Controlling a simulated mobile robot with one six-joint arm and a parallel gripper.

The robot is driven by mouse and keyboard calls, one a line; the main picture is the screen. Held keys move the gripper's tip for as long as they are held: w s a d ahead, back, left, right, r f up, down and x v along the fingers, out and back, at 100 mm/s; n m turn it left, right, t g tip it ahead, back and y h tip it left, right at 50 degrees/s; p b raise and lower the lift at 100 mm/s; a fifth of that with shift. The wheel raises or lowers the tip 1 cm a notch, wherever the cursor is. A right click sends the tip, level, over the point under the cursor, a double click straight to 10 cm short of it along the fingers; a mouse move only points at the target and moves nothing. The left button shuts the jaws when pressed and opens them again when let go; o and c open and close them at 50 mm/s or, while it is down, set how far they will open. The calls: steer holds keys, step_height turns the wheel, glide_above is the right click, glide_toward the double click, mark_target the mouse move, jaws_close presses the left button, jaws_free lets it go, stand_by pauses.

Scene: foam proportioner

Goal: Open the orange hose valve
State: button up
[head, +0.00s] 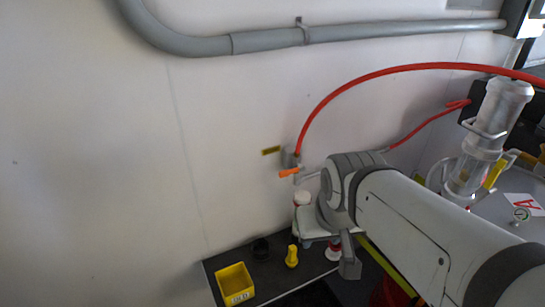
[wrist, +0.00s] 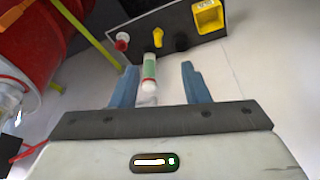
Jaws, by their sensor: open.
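The orange hose valve handle (head: 289,173) is a small lever on a grey fitting on the white wall, at the lower end of a red hose (head: 330,97). It points left, slightly downward, in the head view. My arm's wrist is just to the right of and below it. My gripper (wrist: 160,86) shows two blue fingers spread apart with nothing gripped. In the wrist view a white bottle with a green label (wrist: 149,72) appears between the fingers, apparently beyond them. The orange handle does not show in the wrist view.
A dark shelf (head: 222,262) below holds a yellow bin (head: 236,284), a yellow nozzle-like piece (head: 291,256) and a black piece (head: 260,248). A clear cylinder (head: 478,150) stands at right. A grey pipe (head: 265,40) crosses the upper wall. The wall left of the handle is clear.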

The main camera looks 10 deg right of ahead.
steer(key=w+d+f+m+t+h+b, duration=0.1)
steer(key=w+d+f+m+t+b, duration=0.15)
steer(key=w, duration=0.75)
steer(key=m+t+y+b, duration=0.2)
steer(key=m+t+b, duration=0.1)
steer(key=m+t, duration=0.5)
glide_toward(285, 175)
steer(key=d, duration=0.3)
steer(key=w+a+f+m+t+y, duration=0.1)
steer(key=w, duration=0.2)
steer(key=w+a+f+m+t+y, duration=0.1)
steer(key=w+y, duration=0.1)
steer(key=w, duration=0.1)
steer(key=w+a+f+m+t+y, duration=0.1)
steer(key=w+a, duration=0.1)
steer(key=w, duration=0.2)
steer(key=shift+w+f+m+y+p, duration=0.1)
steer(key=shift+f+m+y+p, duration=0.05)
steer(key=shift+m+y+p, duration=0.2)
steer(key=shift+d, duration=0.1)
steer(key=shift+c, duration=0.3)
jaws_close()
